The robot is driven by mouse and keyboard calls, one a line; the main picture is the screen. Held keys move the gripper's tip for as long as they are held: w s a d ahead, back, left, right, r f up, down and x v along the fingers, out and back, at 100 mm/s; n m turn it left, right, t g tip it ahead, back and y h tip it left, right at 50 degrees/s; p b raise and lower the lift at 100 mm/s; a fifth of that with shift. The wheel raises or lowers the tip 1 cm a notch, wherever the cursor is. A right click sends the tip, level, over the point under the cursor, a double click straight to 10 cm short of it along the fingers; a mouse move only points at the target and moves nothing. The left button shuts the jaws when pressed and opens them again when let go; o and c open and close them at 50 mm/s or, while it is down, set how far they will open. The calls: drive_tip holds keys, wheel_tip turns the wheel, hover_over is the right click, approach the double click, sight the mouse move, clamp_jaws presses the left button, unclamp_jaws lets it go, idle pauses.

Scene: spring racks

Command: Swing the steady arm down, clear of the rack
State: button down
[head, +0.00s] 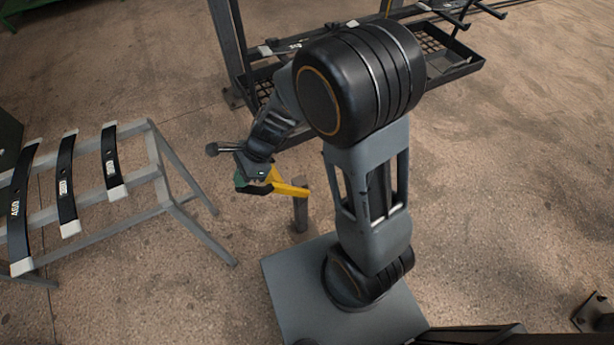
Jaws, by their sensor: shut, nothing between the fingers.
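The dark rack (236,62) stands at the top middle, partly hidden behind my arm.
A grey stand (160,180) at the left bears several dark curved leaf springs (66,185) with pale ends. A mesh tray (452,66) with rods above it extends to the right on the rack.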

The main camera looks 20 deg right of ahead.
drive_tip(key=shift+s+a, duration=0.15)
drive_tip(key=shift+a, duration=1.2)
hover_over(258, 188)
drive_tip(key=shift+p, duration=0.4)
idle(0.4)
